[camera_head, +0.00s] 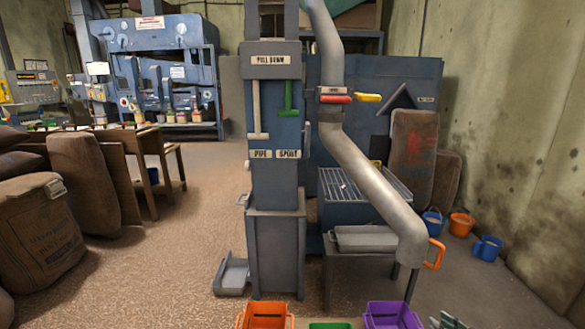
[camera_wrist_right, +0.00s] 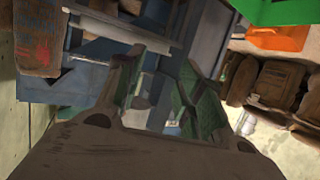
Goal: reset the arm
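My right gripper (camera_head: 447,320) shows only as green fingertips at the bottom edge of the head view, right of the purple bin. In the right wrist view its two green fingers (camera_wrist_right: 166,72) stand apart with nothing between them. My left gripper is not in view. The blue bucket elevator (camera_head: 275,130) stands in the middle, with a white handle (camera_head: 257,110) and a green handle (camera_head: 288,98) under the "PULL DOWN" sign. A grey pipe (camera_head: 365,170) runs down its right side to an orange handle (camera_head: 434,254).
An orange bin (camera_head: 265,316), a green bin (camera_head: 330,325) and a purple bin (camera_head: 391,315) are at the front edge. A grey tray (camera_head: 367,238) sits on a stand under the pipe. Sacks (camera_head: 40,235) stand at left, buckets (camera_head: 487,248) at right. The left floor is open.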

